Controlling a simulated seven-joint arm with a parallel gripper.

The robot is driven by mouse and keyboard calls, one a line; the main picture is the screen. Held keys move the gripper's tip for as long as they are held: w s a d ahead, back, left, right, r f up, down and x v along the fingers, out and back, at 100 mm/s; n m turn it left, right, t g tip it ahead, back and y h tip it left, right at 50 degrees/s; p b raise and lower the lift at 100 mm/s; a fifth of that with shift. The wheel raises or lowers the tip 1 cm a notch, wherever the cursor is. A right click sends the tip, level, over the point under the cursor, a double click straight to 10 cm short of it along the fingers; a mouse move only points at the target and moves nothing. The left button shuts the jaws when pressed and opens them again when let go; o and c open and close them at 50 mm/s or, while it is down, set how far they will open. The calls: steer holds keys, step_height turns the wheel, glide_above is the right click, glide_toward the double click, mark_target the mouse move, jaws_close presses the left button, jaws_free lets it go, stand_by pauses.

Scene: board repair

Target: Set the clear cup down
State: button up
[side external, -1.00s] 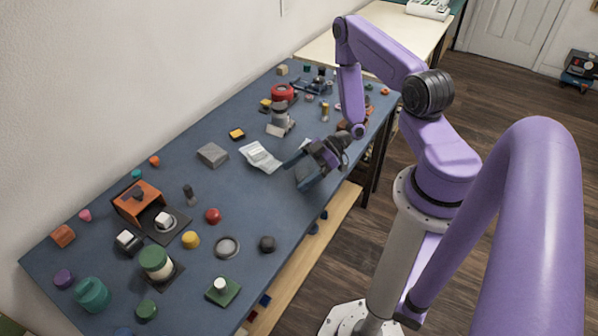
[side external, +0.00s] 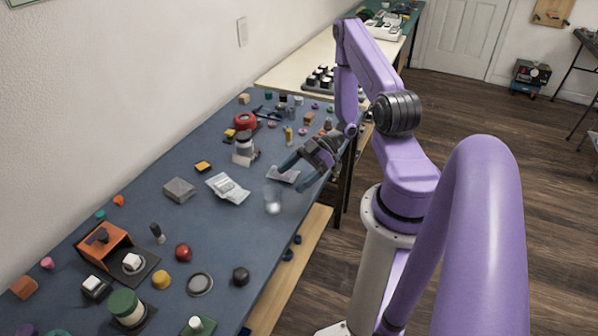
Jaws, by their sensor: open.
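The clear cup (side external: 273,199) stands on the blue table mat near its front edge, with a pale patch at its bottom. It looks upright, but its see-through outline is faint. My gripper (side external: 291,178) is just behind and to the right of the cup, with its dark fingers spread and nothing held between them. The cup looks apart from the fingertips, though the exact gap is hard to tell.
A flat greyish-pink piece (side external: 284,174) lies beneath my gripper. White packets (side external: 227,188) and a grey block (side external: 179,190) lie left of the cup. A black knob (side external: 241,276) and a metal ring (side external: 199,284) are nearer. The mat between cup and ring is clear.

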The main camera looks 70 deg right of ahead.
steer(key=w+a+r+n+g+h, duration=0.2)
steer(key=w+r+h, duration=0.2)
steer(key=w+h, duration=0.5)
steer(key=a+r+h, duration=0.2)
steer(key=a+r, duration=0.7)
steer(key=s+a+r+g, duration=0.2)
steer(key=s+a+r, duration=0.2)
steer(key=s, duration=0.7)
steer(key=s+a+r+m+g, duration=0.1)
steer(key=s+a+r, duration=0.4)
steer(key=s, duration=0.6)
steer(key=shift+s+r+g, duration=0.25)
steer(key=shift+s+g, duration=0.1)
steer(key=shift+g, duration=0.35)
